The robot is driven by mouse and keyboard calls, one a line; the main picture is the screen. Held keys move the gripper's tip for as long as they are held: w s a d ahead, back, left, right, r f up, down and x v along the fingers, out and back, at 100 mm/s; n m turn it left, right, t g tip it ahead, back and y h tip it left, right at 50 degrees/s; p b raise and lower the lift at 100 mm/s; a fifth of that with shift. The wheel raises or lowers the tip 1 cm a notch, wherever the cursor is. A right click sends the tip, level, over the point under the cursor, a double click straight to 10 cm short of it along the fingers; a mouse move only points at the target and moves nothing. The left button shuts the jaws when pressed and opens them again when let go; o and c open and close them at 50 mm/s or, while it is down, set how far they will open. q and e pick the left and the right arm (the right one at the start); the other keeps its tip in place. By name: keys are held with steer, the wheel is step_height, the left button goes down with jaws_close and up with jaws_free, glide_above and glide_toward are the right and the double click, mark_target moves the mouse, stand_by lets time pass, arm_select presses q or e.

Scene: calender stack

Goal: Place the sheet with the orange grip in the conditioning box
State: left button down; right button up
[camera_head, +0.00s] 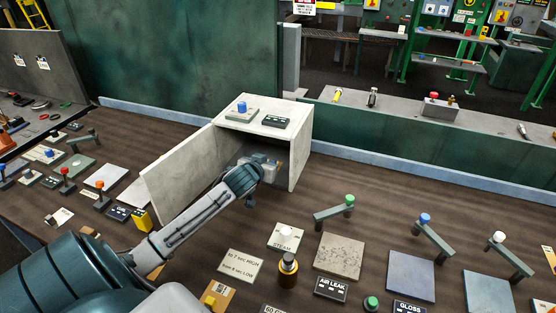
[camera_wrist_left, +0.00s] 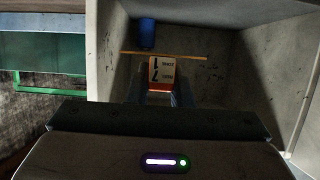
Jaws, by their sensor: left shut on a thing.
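The conditioning box (camera_head: 298,150) is a pale box on the table with its door (camera_head: 178,176) swung open to the left. My left gripper (camera_head: 266,164) reaches through the open front into the box. In the left wrist view, it (camera_wrist_left: 160,90) is shut on a small grip (camera_wrist_left: 162,71) with orange sides and a white printed label. A thin orange-brown edge (camera_wrist_left: 185,56) runs level across just beyond the grip, seen almost edge-on; I cannot tell whether it is the sheet or a ledge. The sheet's contact with the box is hidden. My right gripper is not in view.
A blue cylinder (camera_wrist_left: 147,33) stands beyond the grip in the left wrist view. The box walls are close on the right. A blue-knobbed plate (camera_head: 242,109) sits on the box top. Several panels, levers and a dark bottle (camera_head: 288,270) crowd the table in front.

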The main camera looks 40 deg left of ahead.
mark_target(278, 162)
arm_select(q)
steer(key=p+x, duration=0.1)
steer(key=x, duration=0.2)
steer(key=r+p+x, duration=0.1)
steer(key=x, duration=0.2)
steer(key=p+x, duration=0.1)
steer(key=x, duration=0.2)
steer(key=shift+w+r, duration=0.25)
steer(key=shift+w, duration=0.05)
steer(key=shift+f, duration=0.6)
step_height(278, 162, down, 2)
steer(key=shift+s+f+p, duration=0.15)
steer(key=shift+p, duration=0.6)
steer(key=shift+f+p, duration=0.3)
steer(key=shift+p, duration=0.05)
steer(key=shift+w+a+f, duration=0.1)
steer(key=shift+w+f, duration=0.2)
steer(key=shift+f, duration=0.1)
steer(key=shift+f, duration=0.1)
